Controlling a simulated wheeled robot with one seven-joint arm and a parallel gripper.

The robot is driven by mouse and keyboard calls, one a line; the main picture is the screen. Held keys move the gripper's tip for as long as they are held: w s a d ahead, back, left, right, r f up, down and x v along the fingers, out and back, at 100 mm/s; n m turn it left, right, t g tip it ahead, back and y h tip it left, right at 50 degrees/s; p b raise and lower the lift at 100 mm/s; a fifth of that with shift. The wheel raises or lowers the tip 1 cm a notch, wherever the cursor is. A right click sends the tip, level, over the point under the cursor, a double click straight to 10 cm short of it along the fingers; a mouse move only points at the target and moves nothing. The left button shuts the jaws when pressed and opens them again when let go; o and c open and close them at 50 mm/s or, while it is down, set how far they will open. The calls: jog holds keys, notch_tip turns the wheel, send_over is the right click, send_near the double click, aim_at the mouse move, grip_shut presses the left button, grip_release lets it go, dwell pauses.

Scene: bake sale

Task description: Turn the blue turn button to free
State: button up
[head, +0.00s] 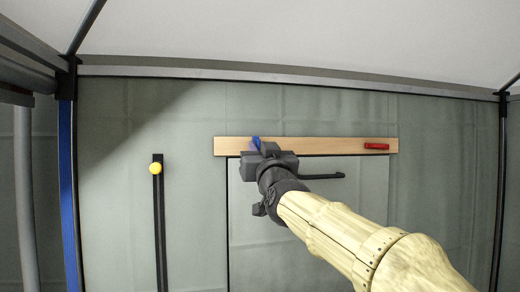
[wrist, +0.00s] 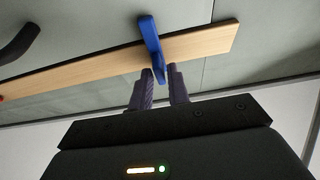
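The blue turn button (wrist: 151,40) is mounted on a wooden rail and lies crosswise to it in the wrist view. In the head view only a small part of the blue turn button (head: 256,142) shows, the rest being behind my gripper. My gripper (wrist: 164,77) has its two fingers apart, with the near end of the button at or between the fingertips. Whether the fingers touch the button cannot be told. In the head view my gripper (head: 262,150) is at the left end of the rail.
The wooden rail (head: 320,146) runs along the top of a grey panel (head: 260,230). A red turn button (head: 376,146) lies along the rail at its right end. A black handle (head: 322,176) is below. A yellow knob (head: 155,168) tops a black vertical bar at left.

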grip_shut()
jog(key=shift+f+n+y+b, duration=0.2)
jog(key=shift+n+y+b, duration=0.2)
jog(key=shift+n+b, duration=0.5)
jog(key=n+g+y, duration=0.1)
jog(key=n+g, duration=0.1)
jog(key=n, duration=0.4)
jog(key=n+g+y, duration=0.2)
jog(key=n+g, duration=0.1)
jog(key=n, duration=0.4)
jog(key=r+n+g+y, duration=0.1)
jog(key=n+g, duration=0.1)
jog(key=n, duration=0.4)
jog(key=shift+d+n+y+b, duration=0.3)
jog(key=shift+b, duration=0.1)
jog(key=shift+w, duration=0.1)
jog(key=shift+o, duration=2)
grip_release()
